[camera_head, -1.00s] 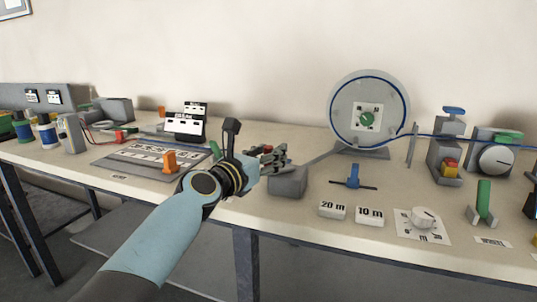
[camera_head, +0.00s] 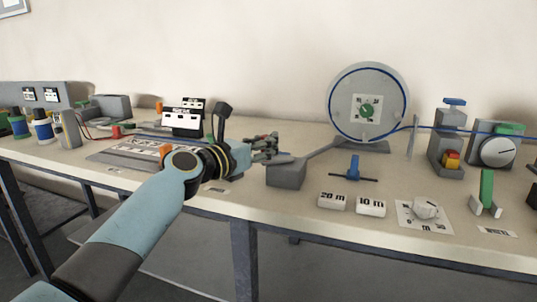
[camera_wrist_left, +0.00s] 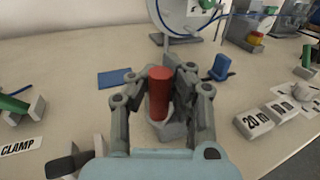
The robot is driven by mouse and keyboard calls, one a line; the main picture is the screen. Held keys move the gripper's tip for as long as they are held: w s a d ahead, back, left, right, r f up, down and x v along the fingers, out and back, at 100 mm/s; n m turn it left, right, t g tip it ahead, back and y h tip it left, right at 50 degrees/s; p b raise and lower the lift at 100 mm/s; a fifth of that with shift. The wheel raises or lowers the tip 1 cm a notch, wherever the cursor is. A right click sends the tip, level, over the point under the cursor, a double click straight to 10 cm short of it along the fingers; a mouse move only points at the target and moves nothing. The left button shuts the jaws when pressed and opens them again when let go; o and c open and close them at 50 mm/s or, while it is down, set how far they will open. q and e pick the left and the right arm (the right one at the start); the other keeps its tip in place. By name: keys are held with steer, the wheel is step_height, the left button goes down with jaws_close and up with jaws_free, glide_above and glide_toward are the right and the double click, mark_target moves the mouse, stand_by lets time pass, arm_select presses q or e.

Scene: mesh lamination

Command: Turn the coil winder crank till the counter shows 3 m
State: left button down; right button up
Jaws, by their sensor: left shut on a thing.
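My left gripper (camera_head: 267,149) is closed around an upright red cylinder (camera_wrist_left: 160,92), a handle-like piece, above the table. The fingers stand on both sides of it in the left wrist view (camera_wrist_left: 160,78). My right gripper is not in view.
A grey block (camera_head: 286,174) sits just right of my left gripper, with a thin grey bar running toward the reel. A blue-handled piece (camera_head: 353,168), 20 m (camera_head: 332,202) and 10 m (camera_head: 370,206) blocks and a knob (camera_head: 426,209) lie to the right.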

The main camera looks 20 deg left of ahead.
arm_select(q)
steer(key=shift+w+a+f+m+g+h+b, duration=0.1)
steer(key=shift+a+f+m+g+h+b, duration=0.15)
steer(key=shift+h, duration=0.2)
steer(key=shift+w+f+m+g+h+b, duration=0.1)
steer(key=shift+m+g+h+b, duration=0.05)
steer(key=shift+m+h+b, duration=0.25)
steer(key=shift+r, duration=0.25)
steer(key=c, duration=1.4)
jaws_free()
steer(key=shift+s+a, duration=0.1)
steer(key=shift+a, duration=0.15)
steer(key=shift+o, duration=1.1)
steer(key=shift+d+r, duration=0.1)
steer(key=shift+d, duration=0.05)
steer(key=v, duration=1.2)
